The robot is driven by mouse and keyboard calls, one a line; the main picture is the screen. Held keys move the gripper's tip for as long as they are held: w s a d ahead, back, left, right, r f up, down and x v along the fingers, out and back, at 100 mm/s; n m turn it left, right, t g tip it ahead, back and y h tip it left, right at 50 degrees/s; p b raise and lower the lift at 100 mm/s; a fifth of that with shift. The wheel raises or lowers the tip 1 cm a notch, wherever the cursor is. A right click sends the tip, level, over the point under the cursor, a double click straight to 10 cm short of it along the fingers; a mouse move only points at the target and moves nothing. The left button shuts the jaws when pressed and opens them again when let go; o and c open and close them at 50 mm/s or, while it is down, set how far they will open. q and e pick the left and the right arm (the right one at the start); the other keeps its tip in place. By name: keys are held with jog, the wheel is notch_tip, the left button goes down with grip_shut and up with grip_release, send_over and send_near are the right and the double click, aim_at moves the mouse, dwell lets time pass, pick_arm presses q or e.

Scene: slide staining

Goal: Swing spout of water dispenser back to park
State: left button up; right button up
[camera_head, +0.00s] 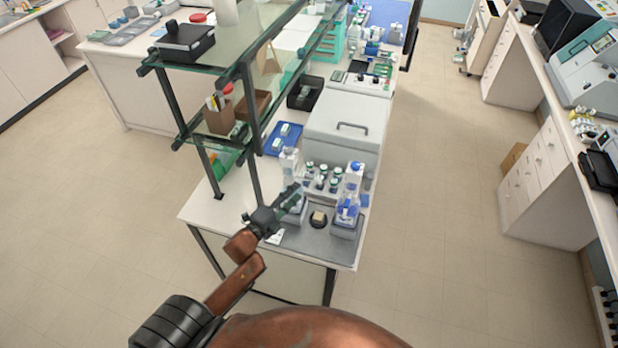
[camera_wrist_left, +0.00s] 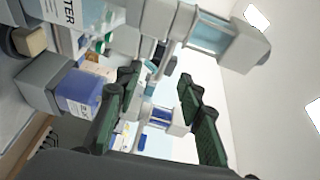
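The water dispenser (camera_wrist_left: 72,14) is at the upper left of the left wrist view, with part of its label readable as "TER". Its clear pump section and pale top (camera_wrist_left: 207,32) stretch to the right, so it appears sideways. In the head view a pale dispenser top (camera_head: 290,158) shows just behind my left gripper (camera_head: 292,197), which hides much of its body. In the left wrist view my left gripper's dark green fingers (camera_wrist_left: 163,103) are spread apart, with a gap between them. I cannot clearly make out the spout or whether a finger touches it. My right gripper is not visible.
Another dispenser with a blue cap (camera_head: 347,200) stands to the right on the grey mat (camera_head: 309,244). Small bottles (camera_head: 322,178) stand behind, before a grey lidded box (camera_head: 345,128). A glass shelf (camera_head: 235,50) rises at the left. Open floor lies right of the bench.

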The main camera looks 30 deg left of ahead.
aim_at(308, 179)
pick_arm(q)
jog(key=shift+m+t, duration=0.3)
jog(key=shift+m, duration=0.2)
jog(key=w, duration=0.2)
jog(key=w+d+p, duration=0.1)
jog(key=w, duration=0.1)
jog(key=w+r+p, duration=0.1)
jog(key=w, duration=0.2)
jog(key=shift+d, duration=0.15)
jog(key=shift+w, duration=0.55)
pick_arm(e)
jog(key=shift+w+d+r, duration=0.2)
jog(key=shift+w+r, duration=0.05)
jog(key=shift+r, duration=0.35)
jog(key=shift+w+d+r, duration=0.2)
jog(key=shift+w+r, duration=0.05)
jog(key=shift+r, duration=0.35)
pick_arm(q)
jog(key=shift+c, duration=0.5)
jog(key=c, duration=0.6)
grip_shut()
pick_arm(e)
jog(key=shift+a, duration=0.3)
